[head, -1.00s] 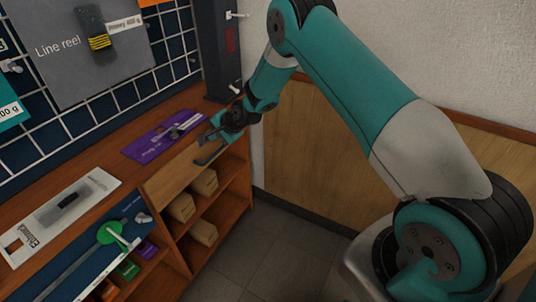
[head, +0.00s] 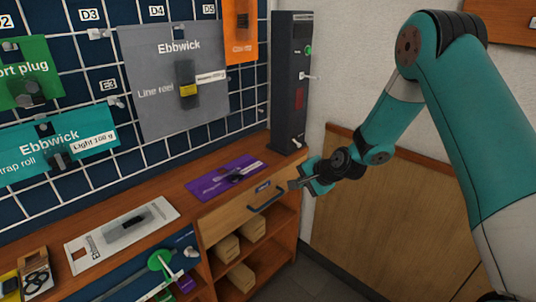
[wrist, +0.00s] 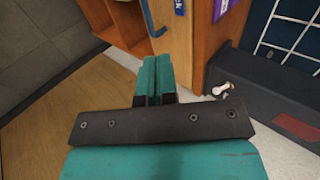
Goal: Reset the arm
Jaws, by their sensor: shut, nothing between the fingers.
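My gripper (head: 299,184) is at the right of the bench in the head view, beside the drawer's dark handle (head: 266,197) and apart from it as far as I can tell. In the wrist view its two teal fingers (wrist: 155,75) are together with nothing between them. My teal arm reaches in from the right of the head view. The wooden drawer front (head: 240,211) with the handle is flush with the bench and looks closed.
A purple card (head: 212,185) and a white card (head: 82,257) lie on the bench. A dark post (head: 290,90) stands at its right end. The pegboard holds a grey Ebbwick card (head: 155,60). Floor right of the bench is clear.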

